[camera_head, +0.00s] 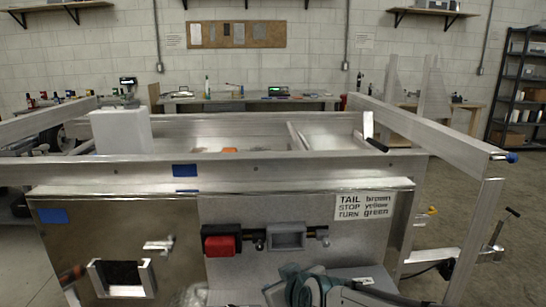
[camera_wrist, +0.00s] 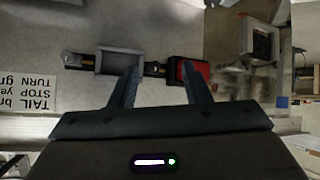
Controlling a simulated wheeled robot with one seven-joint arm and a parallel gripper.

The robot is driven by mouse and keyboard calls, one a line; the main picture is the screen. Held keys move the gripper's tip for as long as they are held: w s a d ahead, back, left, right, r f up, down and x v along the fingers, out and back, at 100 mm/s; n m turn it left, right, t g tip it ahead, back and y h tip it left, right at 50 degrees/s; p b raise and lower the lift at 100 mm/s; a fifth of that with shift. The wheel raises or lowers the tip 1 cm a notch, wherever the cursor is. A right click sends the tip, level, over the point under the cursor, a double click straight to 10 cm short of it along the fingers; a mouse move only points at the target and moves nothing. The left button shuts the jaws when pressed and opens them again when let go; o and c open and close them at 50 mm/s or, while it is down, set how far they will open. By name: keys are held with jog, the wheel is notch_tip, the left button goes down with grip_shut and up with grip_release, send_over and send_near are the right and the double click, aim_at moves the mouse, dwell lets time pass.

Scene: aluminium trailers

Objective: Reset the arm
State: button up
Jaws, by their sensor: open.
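My gripper (camera_wrist: 160,82) is open and empty in the wrist view, its two fingers apart and pointing toward the trailer's metal panel. That view is upside down. Beyond the fingertips are a grey rectangular housing (camera_wrist: 118,63) and a red block (camera_wrist: 188,71), both on the panel. In the head view, the red block (camera_head: 221,244) and grey housing (camera_head: 287,237) sit side by side on the panel's front. Parts of my arm show at the bottom of the head view; the fingers cannot be made out there.
The aluminium trailer frame (camera_head: 240,168) spans the head view, with a white box (camera_head: 121,131) on it. A wiring label (camera_head: 364,207) and a square metal-framed opening (camera_head: 123,278) are on the front. Open floor (camera_head: 450,155) lies right; workbenches and a shelf stand behind.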

jog(key=s+d+r+m+g+h+p, duration=0.1)
jog(key=s+d+r+m+g+p, duration=0.1)
jog(key=s+d, duration=0.4)
jog(key=s+d+r+m+g+h+p, duration=0.2)
jog(key=s+d+r+m+g+p, duration=0.1)
jog(key=s+d+m+g+p, duration=0.1)
jog(key=s+d+g+p, duration=0.1)
jog(key=s+d, duration=0.1)
jog(key=d, duration=0.1)
jog(key=shift+r, duration=0.2)
